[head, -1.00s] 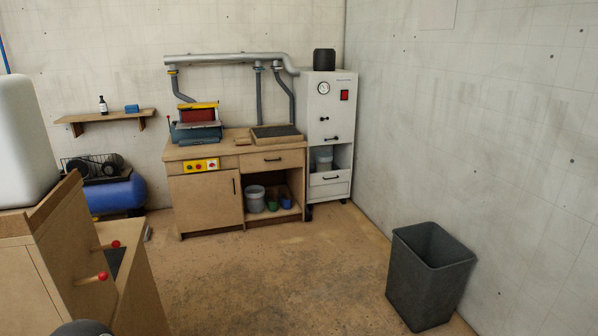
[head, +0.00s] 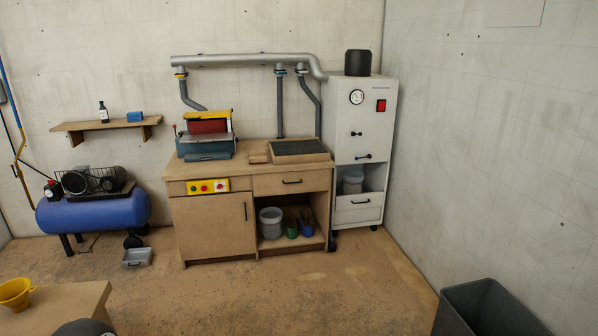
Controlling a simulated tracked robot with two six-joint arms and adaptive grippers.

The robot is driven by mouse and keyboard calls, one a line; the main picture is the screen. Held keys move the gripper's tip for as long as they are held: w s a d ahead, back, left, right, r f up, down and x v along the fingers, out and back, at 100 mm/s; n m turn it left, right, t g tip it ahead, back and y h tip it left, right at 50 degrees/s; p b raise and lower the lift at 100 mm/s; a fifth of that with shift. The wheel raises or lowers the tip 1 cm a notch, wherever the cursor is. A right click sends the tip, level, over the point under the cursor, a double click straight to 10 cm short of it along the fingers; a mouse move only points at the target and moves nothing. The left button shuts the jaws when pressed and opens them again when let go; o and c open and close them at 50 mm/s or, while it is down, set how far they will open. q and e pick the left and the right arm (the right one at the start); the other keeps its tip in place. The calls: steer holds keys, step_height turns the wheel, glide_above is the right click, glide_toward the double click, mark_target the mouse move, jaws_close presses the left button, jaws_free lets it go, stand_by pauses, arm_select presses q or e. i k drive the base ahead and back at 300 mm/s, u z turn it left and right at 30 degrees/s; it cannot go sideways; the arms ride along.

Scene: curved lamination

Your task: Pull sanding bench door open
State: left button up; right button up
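The sanding bench (head: 251,177) is a brown wooden bench against the back wall. Its door (head: 208,226) is a flat brown panel at the lower left, and it looks shut. A small dark upright handle (head: 244,211) sits near the door's right edge. To the right of the door are a drawer (head: 291,183) and an open compartment below it. Neither of my grippers shows in the head view, so I cannot see whether they are open or shut.
A dark bin (head: 487,309) stands at the lower right. A wooden surface with a yellow funnel (head: 16,293) is at the lower left. A blue compressor (head: 94,212) stands left of the bench, with a grey tray (head: 137,257) on the floor. The floor before the bench is clear.

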mark_target(211, 226)
steer(key=u, duration=0.1)
steer(key=i, duration=1.35)
steer(key=u, duration=0.4)
steer(key=i, duration=1.35)
steer(key=u, duration=0.4)
steer(key=i, duration=1.2)
steer(key=u, duration=0.15)
